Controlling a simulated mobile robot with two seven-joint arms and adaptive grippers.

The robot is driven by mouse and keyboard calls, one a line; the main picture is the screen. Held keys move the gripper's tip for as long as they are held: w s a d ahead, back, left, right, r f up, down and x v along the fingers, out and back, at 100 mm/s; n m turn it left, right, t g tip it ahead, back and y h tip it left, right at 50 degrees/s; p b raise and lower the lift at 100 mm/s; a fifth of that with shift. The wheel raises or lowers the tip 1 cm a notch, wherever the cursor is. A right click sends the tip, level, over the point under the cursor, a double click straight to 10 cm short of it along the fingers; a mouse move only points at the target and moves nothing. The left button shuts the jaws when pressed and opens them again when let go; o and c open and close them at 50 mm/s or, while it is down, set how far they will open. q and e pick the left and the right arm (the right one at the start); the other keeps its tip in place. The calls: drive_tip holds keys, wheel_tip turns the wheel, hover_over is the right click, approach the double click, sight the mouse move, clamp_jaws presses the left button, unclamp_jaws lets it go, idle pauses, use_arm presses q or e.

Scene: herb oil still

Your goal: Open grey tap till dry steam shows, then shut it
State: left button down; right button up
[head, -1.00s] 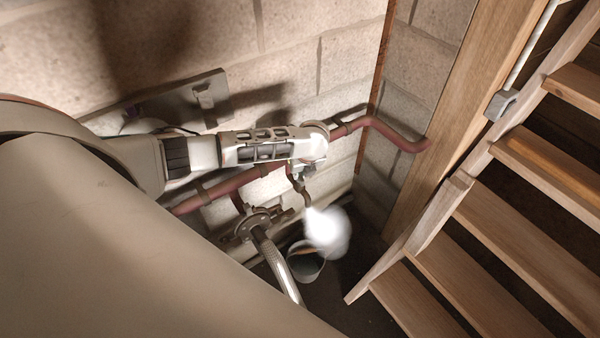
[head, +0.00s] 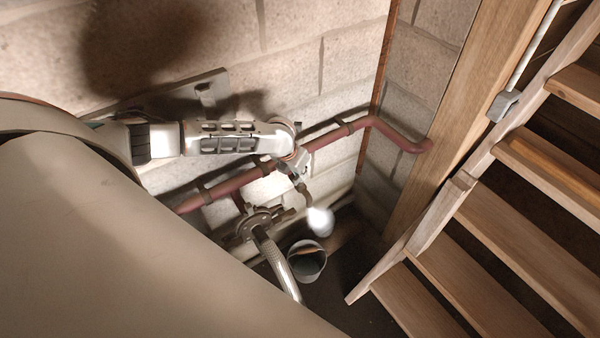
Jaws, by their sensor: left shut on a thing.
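My left gripper (head: 297,164) is shut on the grey tap on the red pipe (head: 330,138). The tap's handle is mostly hidden by the gripper. Its short bent spout (head: 305,194) shows just below and points down. A small, dense white puff of steam (head: 320,221) hangs at the spout's mouth. Below it, a dark bucket (head: 307,262) stands on the floor, with its inside only partly visible. My right gripper is not in view.
Wooden stairs (head: 490,235) and a post close off the right side. A block wall (head: 290,60) stands behind the pipe. Dark floor shows around the bucket.

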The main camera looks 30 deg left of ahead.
use_arm(q)
drive_tip(key=shift+a+m+h, duration=0.1)
drive_tip(key=shift+m+h, duration=0.2)
drive_tip(key=shift+m, duration=0.6)
drive_tip(key=c, duration=2.1)
unclamp_jaws()
drive_tip(key=shift+c, duration=0.2)
drive_tip(key=v, duration=1.2)
